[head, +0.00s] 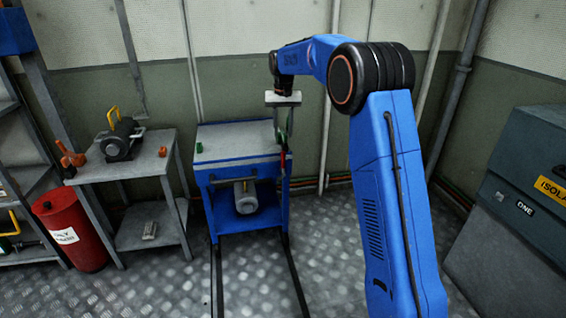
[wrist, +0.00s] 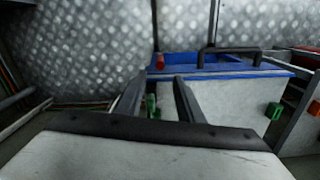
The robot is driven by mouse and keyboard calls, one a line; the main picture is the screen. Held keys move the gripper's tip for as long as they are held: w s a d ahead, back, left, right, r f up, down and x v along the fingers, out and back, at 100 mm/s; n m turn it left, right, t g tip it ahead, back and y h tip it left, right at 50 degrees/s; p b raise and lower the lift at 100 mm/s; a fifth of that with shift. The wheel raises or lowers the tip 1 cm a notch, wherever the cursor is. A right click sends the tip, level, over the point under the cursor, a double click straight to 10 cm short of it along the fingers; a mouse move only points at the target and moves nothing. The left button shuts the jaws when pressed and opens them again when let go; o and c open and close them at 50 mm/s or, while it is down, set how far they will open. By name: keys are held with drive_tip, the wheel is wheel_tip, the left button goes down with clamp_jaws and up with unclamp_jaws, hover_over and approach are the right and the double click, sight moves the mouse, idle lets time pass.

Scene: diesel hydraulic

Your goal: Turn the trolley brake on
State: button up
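The blue trolley (head: 240,160) with a grey top stands against the wall; its top and blue edge also show in the wrist view (wrist: 235,88). My gripper (head: 284,140) points down at the trolley's right side. In the wrist view my gripper (wrist: 158,90) is open, its two dark fingers apart. A small green part (wrist: 151,103) shows between the fingers; contact cannot be told. A red part (wrist: 160,62) stands beyond the fingertips at the trolley's side, and red also shows below the gripper (head: 283,160) in the head view. Which part is the brake is unclear.
A small green block (head: 199,147) lies on the trolley top. A black handle (wrist: 215,55) rises at the trolley's edge. A grey bench (head: 130,160) with a dark machine and a red drum (head: 70,232) stand left. Wall pipes run behind the gripper.

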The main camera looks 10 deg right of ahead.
sight(283, 166)
wheel_tip(283, 166, down, 15)
drive_tip(key=shift+f, duration=0.1)
idle(0.4)
drive_tip(key=shift+c, duration=0.7)
clamp_jaws()
